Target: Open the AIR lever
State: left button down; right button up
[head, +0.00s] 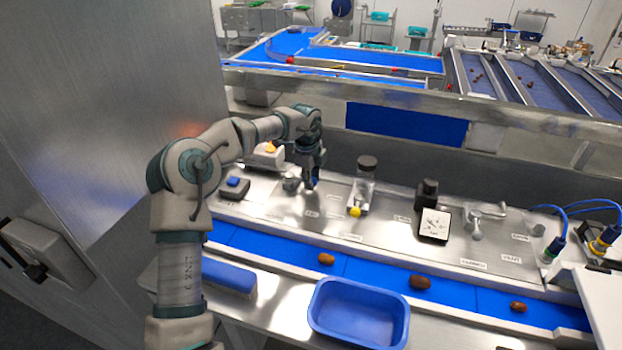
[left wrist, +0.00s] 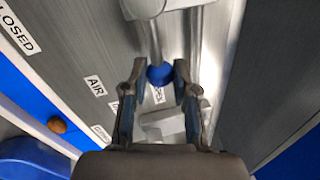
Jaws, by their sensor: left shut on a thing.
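The AIR lever shows in the left wrist view as a metal rod ending in a blue knob (left wrist: 160,75). The AIR label (left wrist: 95,86) lies on the steel panel to its left. My left gripper (left wrist: 158,85) has one finger on each side of the knob and is shut on it. In the head view my left gripper (head: 312,184) points down at the panel, right of a small grey fitting (head: 291,184). The lever is largely hidden there by the fingers. My right gripper is not in view.
In front, a blue belt (head: 385,277) carries brown dates, with a blue tray (head: 319,322) nearer me.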

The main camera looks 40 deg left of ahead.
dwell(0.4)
pick_arm(q)
jog(key=c, duration=1)
grip_release()
jog(key=shift+o, duration=0.5)
jog(key=shift+w, duration=0.1)
jog(key=shift+a, duration=0.1)
notch_tip(320, 180, up, 12)
jog(key=s, duration=0.2)
jog(key=shift+f, duration=0.25)
